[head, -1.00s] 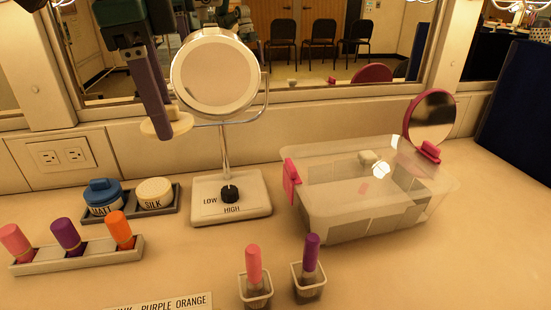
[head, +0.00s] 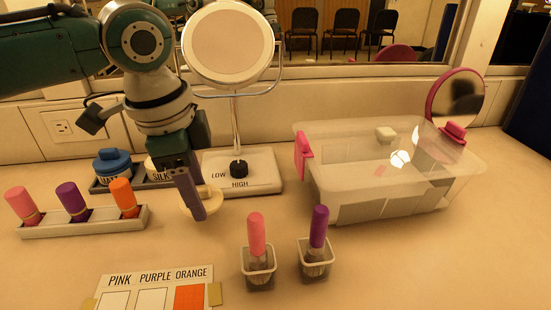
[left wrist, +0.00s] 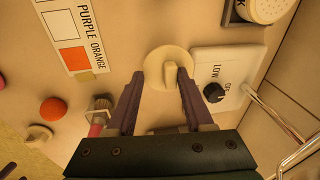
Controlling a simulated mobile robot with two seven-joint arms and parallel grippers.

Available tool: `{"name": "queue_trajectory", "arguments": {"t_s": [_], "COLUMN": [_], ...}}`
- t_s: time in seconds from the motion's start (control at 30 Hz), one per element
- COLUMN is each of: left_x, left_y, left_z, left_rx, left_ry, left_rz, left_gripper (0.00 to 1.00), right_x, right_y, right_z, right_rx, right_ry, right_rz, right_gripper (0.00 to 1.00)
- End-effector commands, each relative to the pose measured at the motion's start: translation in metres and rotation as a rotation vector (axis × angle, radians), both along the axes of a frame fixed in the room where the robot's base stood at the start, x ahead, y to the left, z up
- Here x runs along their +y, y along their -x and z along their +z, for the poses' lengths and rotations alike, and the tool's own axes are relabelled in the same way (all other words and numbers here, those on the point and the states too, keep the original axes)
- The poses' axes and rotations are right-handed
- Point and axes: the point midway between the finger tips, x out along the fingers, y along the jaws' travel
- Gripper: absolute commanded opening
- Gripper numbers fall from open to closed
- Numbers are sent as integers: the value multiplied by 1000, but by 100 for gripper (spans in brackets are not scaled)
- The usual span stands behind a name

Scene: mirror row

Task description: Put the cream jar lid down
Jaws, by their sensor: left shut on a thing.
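The cream jar lid (head: 213,203) is a pale round disc with a raised grip across its top. My left gripper (head: 192,203) is shut on this grip, with its purple fingers pointing down. In the head view the lid is low over the counter (head: 80,258), just in front of the mirror's base; I cannot tell whether it touches. In the left wrist view the lid (left wrist: 153,73) lies between the fingertips (left wrist: 164,74), beside the dial base. The SILK jar (head: 153,172) is partly hidden behind my arm. My right gripper is not in view.
The round mirror's base (head: 262,178) stands close behind the lid. A blue-topped jar (head: 112,168) sits left. A rack (head: 95,222) holds three lipsticks. A clear bin (head: 395,205) is further right. A colour card (head: 160,277) lies in front.

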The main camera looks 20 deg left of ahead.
Motion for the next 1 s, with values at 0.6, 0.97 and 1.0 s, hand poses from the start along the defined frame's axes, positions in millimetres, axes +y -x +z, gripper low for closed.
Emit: {"name": "queue_trajectory", "arguments": {"t_s": [0.6, 0.97, 1.0], "left_x": [0, 0, 0], "left_y": [0, 0, 0], "left_z": [-38, -38, -38], "left_rx": [1, 1, 1], "left_ry": [-1, -1, -1], "left_rz": [0, 0, 0], "left_gripper": [56, 83, 83], "right_x": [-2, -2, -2], "right_y": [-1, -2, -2], "right_z": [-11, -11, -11], "right_rx": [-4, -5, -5], "right_ry": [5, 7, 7], "right_rz": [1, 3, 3], "right_gripper": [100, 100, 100]}}
